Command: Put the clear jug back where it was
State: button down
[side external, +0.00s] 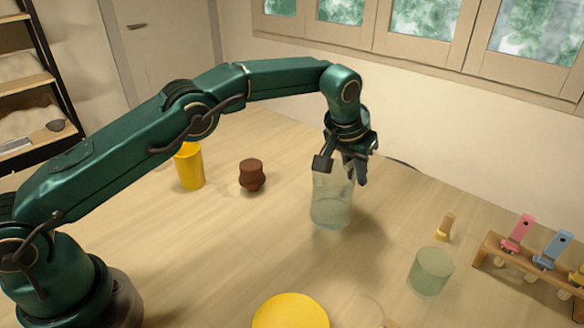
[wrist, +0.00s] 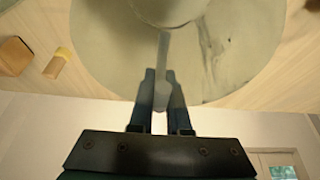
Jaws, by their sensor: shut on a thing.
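The clear jug (side external: 331,207) is a see-through, faintly green vessel, upright below my gripper (side external: 343,172) in the side view. My gripper points down and is shut on the jug at its upper part. In the wrist view, the fingers (wrist: 161,78) close on a narrow pale strip, handle or wall, I cannot tell which. The jug's large round grey-green shape (wrist: 110,50) fills much of the top there. The fingers partly hide its rim. I cannot tell whether its base touches the table.
A yellow cup (side external: 190,168) and a brown pot (side external: 251,177) stand to the left. A pale green cup (side external: 430,272), a small brush (side external: 445,228) and a wooden rack (side external: 502,263) with coloured tools are at right. A yellow disc (side external: 290,312) is in front.

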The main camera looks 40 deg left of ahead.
jog(key=shift+f, duration=1.55)
jog(key=shift+f, duration=0.15)
jog(key=c, duration=0.9)
grip_release()
